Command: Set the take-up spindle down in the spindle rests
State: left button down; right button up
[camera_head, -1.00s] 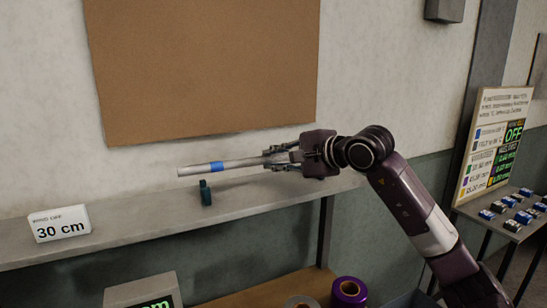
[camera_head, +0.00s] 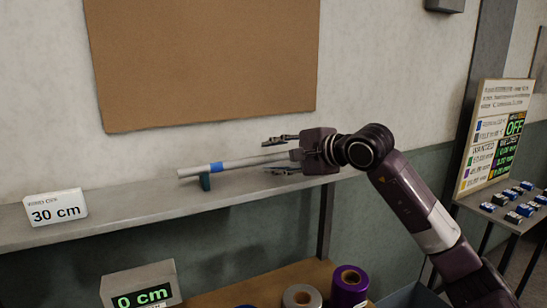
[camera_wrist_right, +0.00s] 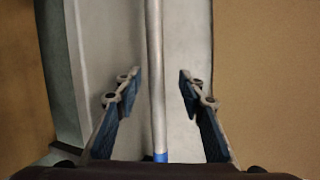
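The take-up spindle (camera_head: 250,161), a slim pale rod with a blue band, lies along the shelf (camera_head: 120,208). Its left part sits on a dark green spindle rest (camera_head: 205,182); any rest at its right end is hidden behind my gripper. My right gripper (camera_head: 268,156) is open, with one finger on each side of the rod. In the right wrist view the spindle (camera_wrist_right: 155,80) runs between the spread fingers (camera_wrist_right: 160,85), with clear gaps on both sides. My left gripper is not in view.
A "30 cm" card (camera_head: 57,207) stands on the shelf at left. Below are a "0 cm" display box (camera_head: 140,285), a purple roll (camera_head: 349,288) and a grey roll (camera_head: 302,297). A notice board (camera_head: 497,130) stands at right. The shelf between card and rest is clear.

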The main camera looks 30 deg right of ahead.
jog(key=shift+f, duration=0.15)
jog(key=v, duration=1.2)
dwell(0.7)
